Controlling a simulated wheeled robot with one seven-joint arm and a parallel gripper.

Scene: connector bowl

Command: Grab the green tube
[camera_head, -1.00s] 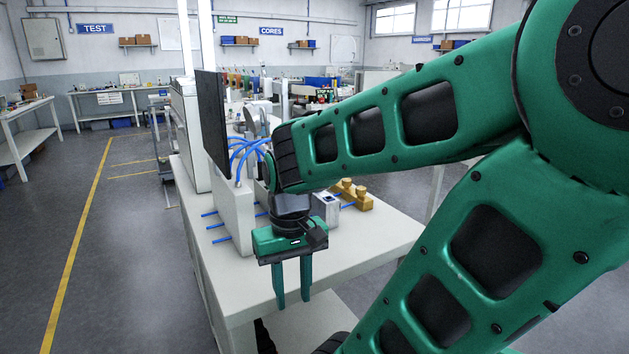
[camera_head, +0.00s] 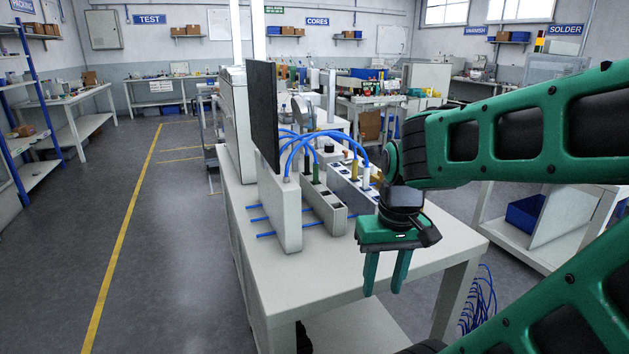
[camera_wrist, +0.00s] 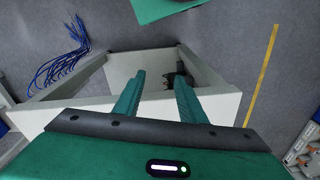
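A small green tube (camera_head: 316,173) stands upright on top of the middle grey box, with a blue cable near its top. A yellow tube (camera_head: 354,170) and a white one (camera_head: 366,176) stand on the box to its right. My gripper (camera_head: 384,284) is right of and nearer than the boxes, by the table's front right side. Its fingers point down, apart, with nothing between them. In the wrist view, my gripper (camera_wrist: 158,82) is also open and empty. The green tube is not in the wrist view.
The white table (camera_head: 335,282) carries three boxes joined by arching blue cables (camera_head: 320,136). A dark monitor (camera_head: 263,112) stands behind the left box (camera_head: 286,218). Blue cables (camera_wrist: 62,58) hang or lie beyond the table. The table's front is clear.

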